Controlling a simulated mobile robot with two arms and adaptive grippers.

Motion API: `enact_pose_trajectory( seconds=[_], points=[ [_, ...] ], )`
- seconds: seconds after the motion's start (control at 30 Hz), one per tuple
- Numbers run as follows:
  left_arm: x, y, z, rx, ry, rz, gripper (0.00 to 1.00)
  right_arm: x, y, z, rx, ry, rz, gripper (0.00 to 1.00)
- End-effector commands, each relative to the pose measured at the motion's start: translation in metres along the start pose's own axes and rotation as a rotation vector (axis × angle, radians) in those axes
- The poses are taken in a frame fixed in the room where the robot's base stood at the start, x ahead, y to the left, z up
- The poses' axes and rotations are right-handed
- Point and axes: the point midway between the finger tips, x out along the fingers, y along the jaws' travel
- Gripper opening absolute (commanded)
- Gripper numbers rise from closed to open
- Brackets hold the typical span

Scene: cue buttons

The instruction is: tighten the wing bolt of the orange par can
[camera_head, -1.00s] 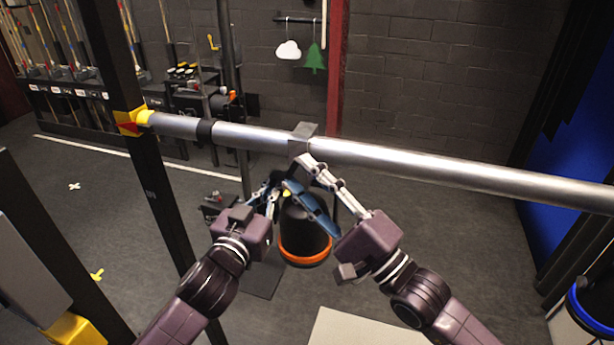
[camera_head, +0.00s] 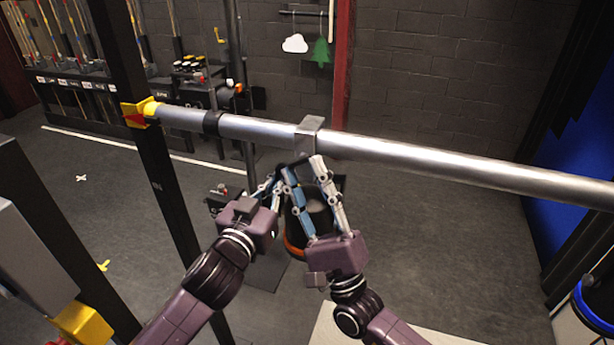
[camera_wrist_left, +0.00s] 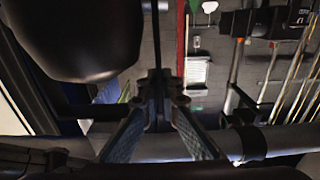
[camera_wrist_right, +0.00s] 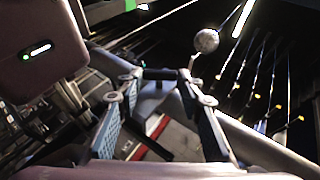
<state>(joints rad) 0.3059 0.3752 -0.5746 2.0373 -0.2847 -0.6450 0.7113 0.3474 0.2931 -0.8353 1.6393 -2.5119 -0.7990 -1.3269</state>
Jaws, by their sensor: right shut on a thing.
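The par can (camera_head: 294,247) is black with an orange rim. It hangs under the silver pipe (camera_head: 420,164) from a grey clamp (camera_head: 309,133), partly hidden by my right gripper. My right gripper (camera_head: 303,168) is just below the clamp. In the right wrist view, its fingertips (camera_wrist_right: 160,82) are shut on a small dark bar, apparently the wing bolt (camera_wrist_right: 158,74). My left gripper (camera_head: 277,180) is beside the can's top. In the left wrist view, its fingers (camera_wrist_left: 160,95) close around a thin dark upright bar, apparently the can's yoke (camera_wrist_left: 156,45). The can's dark body (camera_wrist_left: 75,40) shows beside it.
A dark upright post (camera_head: 150,170) with a yellow-red pipe holder (camera_head: 140,112) stands at the left. A white cloud and green tree shape (camera_head: 320,52) hang on the back wall. A blue-rimmed bin (camera_head: 592,305) is at the lower right. Floor right of the can is clear.

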Motion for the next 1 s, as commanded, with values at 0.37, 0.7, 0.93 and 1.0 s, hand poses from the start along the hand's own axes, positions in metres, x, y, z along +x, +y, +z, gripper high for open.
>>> enact_pose_trajectory(
  seconds=[0.37, 0.7, 0.93, 1.0],
  points=[
    [0.0, 0.002, 0.0, 0.0, 0.001, 0.003, 0.0, 0.001, 0.0, 0.0, -0.001, 0.0, -0.001, 0.39],
    [0.0, 0.001, 0.0, 0.0, 0.0, 0.002, 0.0, 0.0, 0.0, 0.0, -0.001, 0.0, -0.001, 0.52],
    [0.0, 0.001, 0.0, -0.001, -0.001, 0.001, 0.0, -0.016, 0.001, -0.001, -0.001, 0.002, 0.003, 0.52],
    [0.0, 0.001, 0.0, -0.001, -0.001, 0.001, 0.0, -0.028, 0.001, -0.001, -0.001, 0.002, 0.003, 0.52]
  ],
)
